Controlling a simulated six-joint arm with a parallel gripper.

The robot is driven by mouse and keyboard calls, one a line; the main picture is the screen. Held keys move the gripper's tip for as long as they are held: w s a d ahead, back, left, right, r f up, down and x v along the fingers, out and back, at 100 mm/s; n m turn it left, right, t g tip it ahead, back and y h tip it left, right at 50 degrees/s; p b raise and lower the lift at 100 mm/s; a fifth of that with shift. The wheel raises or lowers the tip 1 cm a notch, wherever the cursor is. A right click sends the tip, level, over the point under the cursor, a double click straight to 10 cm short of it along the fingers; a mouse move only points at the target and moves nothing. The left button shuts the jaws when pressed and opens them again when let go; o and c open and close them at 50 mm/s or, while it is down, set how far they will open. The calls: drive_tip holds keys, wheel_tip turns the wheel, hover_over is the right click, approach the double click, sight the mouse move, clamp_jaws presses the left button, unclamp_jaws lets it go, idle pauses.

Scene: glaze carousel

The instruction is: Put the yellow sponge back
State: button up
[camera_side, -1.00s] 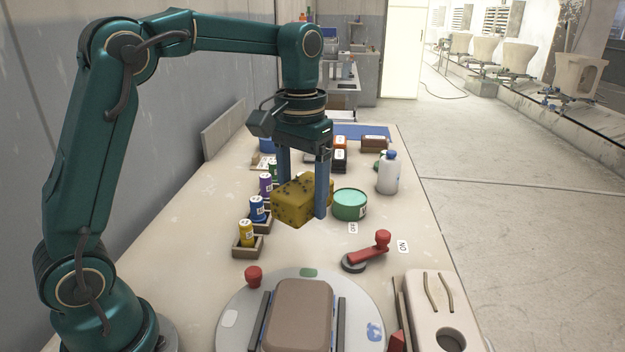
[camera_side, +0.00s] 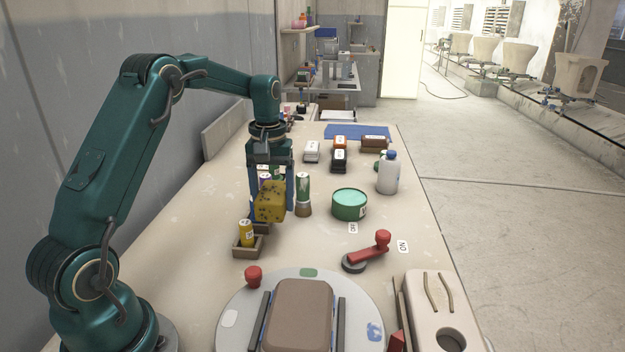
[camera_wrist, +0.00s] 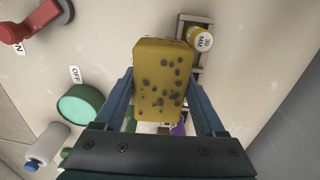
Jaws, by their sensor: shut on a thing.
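The yellow sponge (camera_side: 270,200) is a block with dark spots. My gripper (camera_side: 271,207) is shut on it, with one blue finger on each side, and holds it over the row of small jars at the left of the table. In the wrist view the sponge (camera_wrist: 163,80) fills the space between the fingers (camera_wrist: 160,95). The yellow-labelled jar (camera_side: 246,233) stands in a small brown holder (camera_side: 240,252) just in front of the sponge. The other jars behind are partly hidden by the sponge and fingers. Whether the sponge touches any jar I cannot tell.
A green-lidded round tub (camera_side: 349,204) stands right of the sponge, with a green-and-white jar (camera_side: 303,188) between. A white bottle (camera_side: 388,174) and red lever (camera_side: 368,252) are further right. The turntable (camera_side: 235,300) carries a brown block in front. A blue mat (camera_side: 357,131) lies at the back.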

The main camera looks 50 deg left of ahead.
sight(300, 240)
drive_tip(key=w+d+f, duration=0.3)
drive_tip(key=shift+w+d, duration=0.3)
drive_tip(key=shift+f, duration=2.05)
drive_tip(key=shift+f, duration=0.15)
drive_tip(key=o, duration=1.3)
drive_tip(key=s+d+r+m+t, duration=0.1)
drive_tip(key=s+d+r, duration=0.1)
drive_tip(key=r, duration=0.7)
drive_tip(key=s+d+r+m, duration=0.1)
drive_tip(key=d+r, duration=0.1)
drive_tip(key=r, duration=0.6)
drive_tip(key=s+d+m+t, duration=0.1)
drive_tip(key=s+d+m, duration=0.1)
drive_tip(key=s, duration=0.3)
drive_tip(key=s+d+f+m+t, duration=0.1)
drive_tip(key=s+d+m+t, duration=0.1)
drive_tip(key=s+d, duration=0.2)
drive_tip(key=s+d+m+t, duration=0.1)
drive_tip(key=s+d+m, duration=0.2)
drive_tip(key=s, duration=0.5)
drive_tip(key=shift+s+f+t, duration=0.2)
drive_tip(key=shift+s+t, duration=0.05)
drive_tip(key=shift+t, duration=0.05)
